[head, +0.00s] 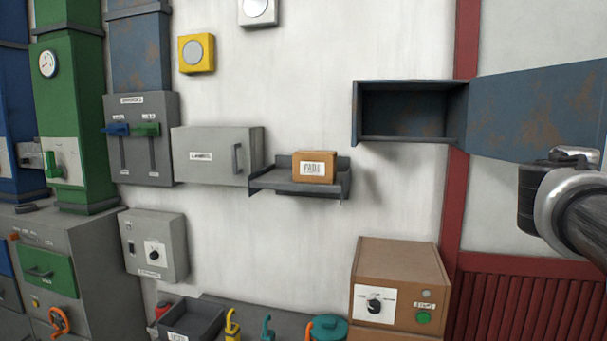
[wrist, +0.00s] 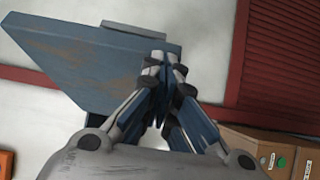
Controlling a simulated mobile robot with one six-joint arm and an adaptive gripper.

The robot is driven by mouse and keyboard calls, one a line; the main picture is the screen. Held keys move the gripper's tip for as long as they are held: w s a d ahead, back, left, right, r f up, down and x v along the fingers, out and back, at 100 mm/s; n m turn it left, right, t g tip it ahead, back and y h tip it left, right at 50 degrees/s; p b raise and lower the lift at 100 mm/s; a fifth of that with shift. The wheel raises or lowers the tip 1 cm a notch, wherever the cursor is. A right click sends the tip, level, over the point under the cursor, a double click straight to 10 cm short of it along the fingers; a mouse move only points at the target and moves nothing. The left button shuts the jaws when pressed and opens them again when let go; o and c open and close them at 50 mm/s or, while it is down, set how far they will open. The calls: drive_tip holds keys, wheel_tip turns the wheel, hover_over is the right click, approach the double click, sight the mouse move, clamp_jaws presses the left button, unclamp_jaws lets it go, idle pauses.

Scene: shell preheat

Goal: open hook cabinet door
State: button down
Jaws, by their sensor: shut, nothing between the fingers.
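A blue, rust-stained wall cabinet (head: 360,112) hangs at the upper right in the head view. Its door (head: 535,108) stands swung wide open to the right, showing a dark interior with no hook that I can make out. In the wrist view the door (wrist: 85,62) is a blue panel reaching in from the upper left. My gripper (wrist: 163,62) is shut and empty beside the panel's right end; I cannot tell whether it touches. In the head view my wrist is at the right edge, in front of the door's lower part, and the fingers are hidden.
A closed grey cabinet (head: 208,156) with a handle hangs to the left. A shelf (head: 270,180) holds a cardboard box (head: 314,167). A brown control box (head: 400,265) stands below, with red slatted panelling (head: 520,305) to its right. The wall below the blue cabinet is clear.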

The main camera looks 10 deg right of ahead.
drive_tip(key=d, duration=1.2)
drive_tip(key=shift+d+b, duration=0.35)
drive_tip(key=shift+b, duration=0.1)
drive_tip(key=shift+a+f, duration=0.1)
